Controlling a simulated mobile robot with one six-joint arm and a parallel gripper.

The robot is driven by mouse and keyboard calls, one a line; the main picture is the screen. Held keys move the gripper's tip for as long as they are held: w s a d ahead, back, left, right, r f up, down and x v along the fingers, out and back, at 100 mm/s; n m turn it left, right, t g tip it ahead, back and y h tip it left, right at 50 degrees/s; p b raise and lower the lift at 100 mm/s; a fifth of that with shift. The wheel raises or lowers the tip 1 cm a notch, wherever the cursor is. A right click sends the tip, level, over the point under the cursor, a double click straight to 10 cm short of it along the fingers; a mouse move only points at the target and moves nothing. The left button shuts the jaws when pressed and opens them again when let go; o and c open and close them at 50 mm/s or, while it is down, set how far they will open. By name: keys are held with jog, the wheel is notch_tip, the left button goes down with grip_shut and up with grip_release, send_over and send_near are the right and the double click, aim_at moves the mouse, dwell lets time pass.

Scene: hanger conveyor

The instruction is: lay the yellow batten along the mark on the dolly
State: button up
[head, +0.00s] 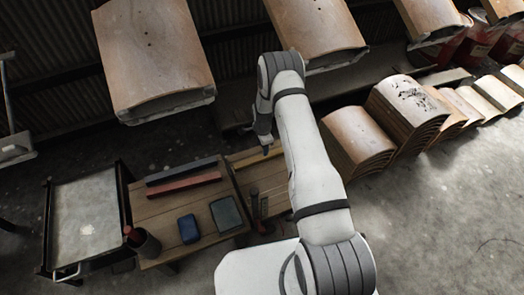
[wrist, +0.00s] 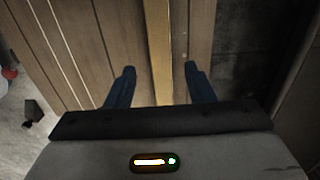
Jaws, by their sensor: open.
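The yellow batten (wrist: 158,40) is a narrow yellowish strip running up the wrist view between my fingers. My gripper (wrist: 160,70) is open, with one blue finger on each side of the strip. I cannot tell whether the fingers touch it. In the head view my gripper (head: 267,151) points down over a planked wooden surface (head: 268,182), where part of a yellowish strip (head: 248,156) shows. This surface may be the dolly. A thin pale line (wrist: 62,45) runs along the planks left of the batten; I cannot tell whether it is the mark. My arm hides part of the surface.
A wooden table (head: 160,212) holds a dark bar (head: 182,170), a red bar (head: 184,185), a blue box (head: 188,229), a grey-green box (head: 226,213) and a cup (head: 143,241). A grey-topped cart (head: 85,205) stands left. Curved wooden panels (head: 155,50) hang behind; stacks (head: 358,143) stand right.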

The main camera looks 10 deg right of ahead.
jog(key=s+r+n+p, duration=0.1)
jog(key=s+r+n, duration=0.35)
jog(key=r, duration=1.15)
jog(key=s+r+n, duration=0.3)
jog(key=s+r, duration=0.2)
jog(key=r, duration=1.2)
jog(key=s+r+n, duration=0.4)
jog(key=s+r, duration=0.2)
jog(key=s, duration=0.6)
jog(key=s+r+n+t, duration=0.1)
jog(key=s+r+n, duration=0.3)
jog(key=s, duration=0.8)
notch_tip(320, 180, up, 3)
jog(key=shift+s+a+f, duration=0.1)
jog(key=shift+s+a, duration=0.05)
jog(key=shift+s, duration=0.25)
